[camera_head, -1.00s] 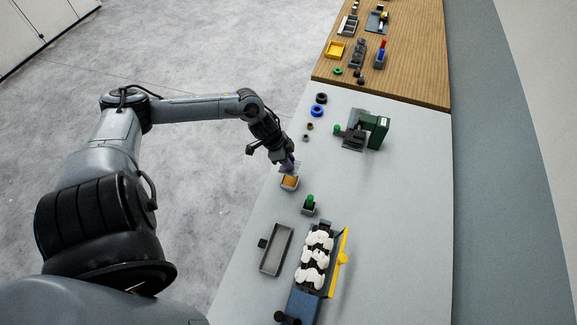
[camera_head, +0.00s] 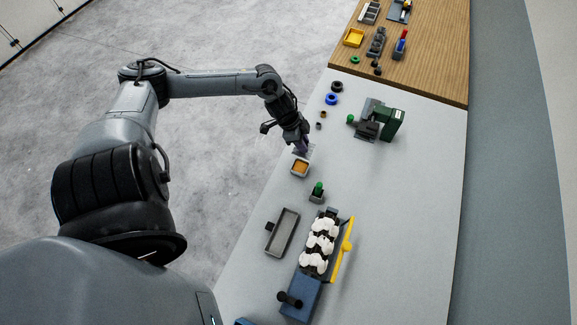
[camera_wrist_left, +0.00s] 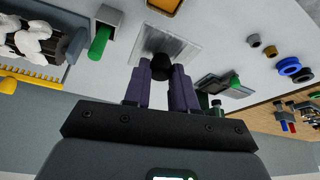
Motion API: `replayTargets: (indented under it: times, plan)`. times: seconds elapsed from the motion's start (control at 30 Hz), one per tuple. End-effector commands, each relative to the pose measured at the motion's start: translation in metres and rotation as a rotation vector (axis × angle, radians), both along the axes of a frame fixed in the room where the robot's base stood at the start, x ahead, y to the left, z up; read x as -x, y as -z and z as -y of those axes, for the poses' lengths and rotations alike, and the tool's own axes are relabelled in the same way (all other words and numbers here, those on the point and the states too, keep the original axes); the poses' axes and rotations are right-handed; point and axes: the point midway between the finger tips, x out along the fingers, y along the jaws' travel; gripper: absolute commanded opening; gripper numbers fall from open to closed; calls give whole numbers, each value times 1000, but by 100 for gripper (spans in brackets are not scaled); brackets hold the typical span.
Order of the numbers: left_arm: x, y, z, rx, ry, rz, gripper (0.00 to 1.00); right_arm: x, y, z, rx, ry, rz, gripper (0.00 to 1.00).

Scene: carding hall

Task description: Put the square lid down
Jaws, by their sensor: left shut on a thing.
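My left gripper (camera_head: 301,147) reaches over the near-left part of the grey table. In the left wrist view its two purple fingers (camera_wrist_left: 160,82) are shut on the dark round knob (camera_wrist_left: 161,66) of the square lid. The lid (camera_wrist_left: 176,45) is a thin, see-through plate, and it also shows faintly under the fingers in the head view (camera_head: 305,153). It is just beyond a small open box with orange contents (camera_head: 300,169). I cannot tell whether the lid touches the table. My right gripper is not in view.
A green-topped block (camera_head: 317,192), a grey tray (camera_head: 293,225) and a blue machine with white pieces (camera_head: 301,298) stand nearer. Small rings (camera_head: 332,99) and a green machine (camera_head: 393,124) stand farther off. The table's right side is clear.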

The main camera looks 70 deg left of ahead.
Motion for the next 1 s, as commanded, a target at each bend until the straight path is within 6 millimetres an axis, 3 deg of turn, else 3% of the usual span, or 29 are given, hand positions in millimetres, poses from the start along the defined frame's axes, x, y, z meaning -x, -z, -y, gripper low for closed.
replayTargets:
  times: [0.17, 0.27, 0.57, 1.0]
  plan:
    - [-12, -14, 7, 1, 9, 6, 0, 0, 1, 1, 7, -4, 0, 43]
    - [-14, -20, 21, 2, 22, 4, 0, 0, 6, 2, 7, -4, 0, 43]
    - [12, -11, 41, -1, 23, -4, 0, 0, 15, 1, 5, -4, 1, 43]
    - [71, 25, 50, 1, -2, -5, 0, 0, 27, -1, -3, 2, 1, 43]
